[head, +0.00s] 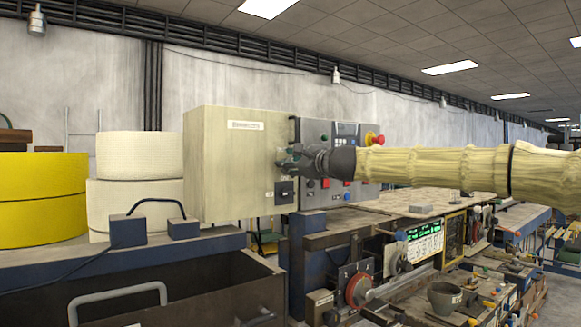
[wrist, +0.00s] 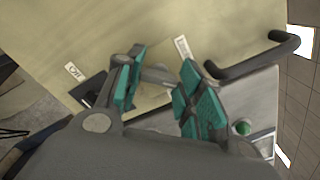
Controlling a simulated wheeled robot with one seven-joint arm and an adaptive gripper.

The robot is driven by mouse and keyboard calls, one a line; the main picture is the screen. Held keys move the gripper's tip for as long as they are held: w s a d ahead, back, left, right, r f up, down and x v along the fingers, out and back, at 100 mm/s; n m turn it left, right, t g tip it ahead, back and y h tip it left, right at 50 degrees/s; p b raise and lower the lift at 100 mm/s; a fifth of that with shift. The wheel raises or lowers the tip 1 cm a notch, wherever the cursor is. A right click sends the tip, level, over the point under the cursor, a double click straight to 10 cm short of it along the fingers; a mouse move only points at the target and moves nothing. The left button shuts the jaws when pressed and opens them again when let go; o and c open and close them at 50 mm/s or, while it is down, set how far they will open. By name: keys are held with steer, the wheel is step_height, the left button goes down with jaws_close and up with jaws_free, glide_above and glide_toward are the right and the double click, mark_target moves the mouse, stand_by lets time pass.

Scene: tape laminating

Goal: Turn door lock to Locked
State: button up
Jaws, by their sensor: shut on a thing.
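A beige cabinet (head: 215,165) stands in the middle of the head view, its door facing me. My gripper (head: 286,161) is at the right edge of this door, between the black door handle (head: 294,130) above and a black switch block (head: 285,192) below. In the wrist view my gripper (wrist: 158,90) has its two teal-padded fingers close to the door (wrist: 215,20), shut on the door lock. The lock is mostly hidden between the fingers, and I cannot tell which way it is turned. The handle (wrist: 265,58) shows at the upper right, apart from the fingers.
A grey control panel (head: 350,132) with a red emergency button (head: 376,140) stands just right of the door, behind my arm. Yellow rolls (head: 45,200) and white rolls (head: 140,157) stand at the left. A small label (wrist: 183,48) is on the door near the fingers.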

steer(key=shift+f+n+b, duration=0.15)
steer(key=shift+n+b, duration=1.2)
steer(key=shift+n, duration=0.9)
steer(key=shift+f+n+b, duration=0.1)
steer(key=shift+n+b, duration=1.25)
steer(key=shift+n, duration=0.9)
steer(key=o, duration=1)
steer(key=shift+r, duration=0.1)
steer(key=v, duration=1.2)
